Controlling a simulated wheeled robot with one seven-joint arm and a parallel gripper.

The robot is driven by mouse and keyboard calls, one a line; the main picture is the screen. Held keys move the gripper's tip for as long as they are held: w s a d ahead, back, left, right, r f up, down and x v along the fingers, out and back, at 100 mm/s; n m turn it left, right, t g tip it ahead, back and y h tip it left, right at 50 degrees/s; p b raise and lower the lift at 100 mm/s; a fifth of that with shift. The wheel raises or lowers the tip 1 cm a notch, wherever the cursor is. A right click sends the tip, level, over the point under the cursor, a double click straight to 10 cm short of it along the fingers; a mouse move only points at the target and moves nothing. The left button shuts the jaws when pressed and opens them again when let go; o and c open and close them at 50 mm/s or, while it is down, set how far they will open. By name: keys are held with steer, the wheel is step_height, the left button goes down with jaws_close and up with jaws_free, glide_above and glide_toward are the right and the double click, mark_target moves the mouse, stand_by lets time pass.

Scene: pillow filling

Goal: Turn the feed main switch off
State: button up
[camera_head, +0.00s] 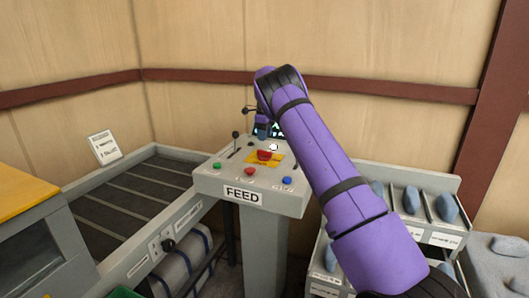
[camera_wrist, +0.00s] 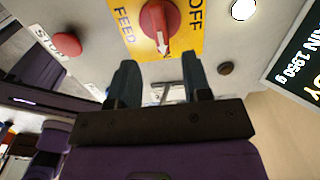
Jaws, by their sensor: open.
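The feed main switch is a red rotary knob (camera_wrist: 160,22) with a white arrow, on a yellow plate (camera_wrist: 193,38) lettered FEED and OFF. In the wrist view the arrow points down toward my gripper, away from OFF; the lettering at its tip is partly hidden. In the head view the red knob (camera_head: 265,154) sits on top of the grey FEED console (camera_head: 227,185). My gripper (camera_wrist: 159,76) is open and empty, its two dark fingers apart just below the knob in the wrist view, not around it. In the head view my arm partly hides the gripper.
A red STOP button (camera_wrist: 66,44) is left of the plate; a display (camera_wrist: 298,62) is at right. The console also has a green button (camera_head: 217,166), a blue button (camera_head: 287,181) and a lever (camera_head: 236,136). A conveyor (camera_head: 120,190) lies left, a bin rack (camera_head: 430,235) right.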

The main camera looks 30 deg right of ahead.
mark_target(264, 150)
step_height(264, 150, down, 8)
steer(key=shift+f, duration=0.1)
stand_by(0.4)
jaws_close()
